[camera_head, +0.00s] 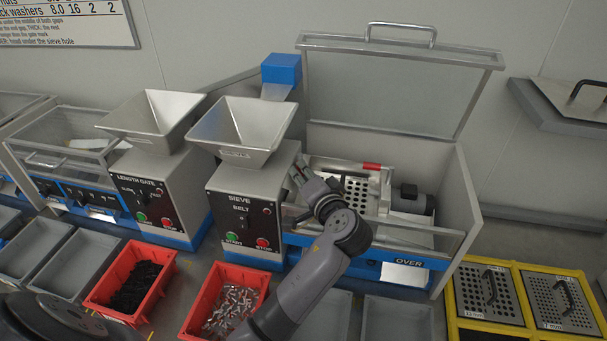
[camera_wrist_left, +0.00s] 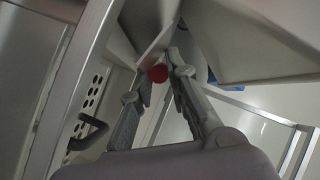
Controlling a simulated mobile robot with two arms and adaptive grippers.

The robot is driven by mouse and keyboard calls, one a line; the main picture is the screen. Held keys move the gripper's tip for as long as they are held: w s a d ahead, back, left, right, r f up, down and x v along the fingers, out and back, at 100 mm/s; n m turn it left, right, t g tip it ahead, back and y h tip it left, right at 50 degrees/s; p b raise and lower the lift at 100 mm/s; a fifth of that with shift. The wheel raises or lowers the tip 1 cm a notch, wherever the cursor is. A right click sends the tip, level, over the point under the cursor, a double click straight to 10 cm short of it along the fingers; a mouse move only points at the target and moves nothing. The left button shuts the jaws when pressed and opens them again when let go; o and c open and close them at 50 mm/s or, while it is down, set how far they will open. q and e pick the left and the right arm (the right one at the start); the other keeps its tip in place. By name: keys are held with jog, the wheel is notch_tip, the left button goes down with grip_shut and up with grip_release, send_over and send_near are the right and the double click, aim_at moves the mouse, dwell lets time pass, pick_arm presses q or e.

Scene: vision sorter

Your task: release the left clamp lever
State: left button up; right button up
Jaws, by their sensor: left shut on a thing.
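My left gripper (camera_head: 299,172) reaches into the open sieve machine (camera_head: 240,195) at the left end of its perforated sieve plate (camera_head: 356,190). In the left wrist view its two fingers (camera_wrist_left: 160,76) close around the red tip of the left clamp lever (camera_wrist_left: 158,73). The rest of this lever is mostly hidden, and in the head view the gripper covers it. Another red-tipped lever (camera_head: 372,166) shows at the back of the sieve plate, apart from the gripper. My right gripper is not in view.
The machine's clear lid (camera_head: 385,92) stands open behind, and a low clear front wall (camera_head: 425,238) borders the bay. A metal hopper (camera_head: 243,128) rises left of the gripper. Red bins (camera_head: 188,337) with parts stand in front. Yellow-framed spare sieves (camera_head: 530,267) lie at right.

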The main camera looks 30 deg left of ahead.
pick_arm(q)
grip_shut()
jog(key=shift+s+a+r+m+t+h+p, duration=0.1)
jog(key=shift+s+a+m+t+h+p, duration=0.15)
jog(key=shift+m+t+h+p, duration=0.3)
jog(key=shift+s+a+r+m+t+h+p, duration=0.15)
jog(key=shift+a+m+t+h+p, duration=0.2)
jog(key=shift+p, duration=0.3)
jog(key=shift+a+f+m+t+h+p, duration=0.3)
jog(key=shift+m+t+h+p, duration=0.1)
jog(key=shift+m+h, duration=0.3)
jog(key=o, duration=0.8)
grip_release()
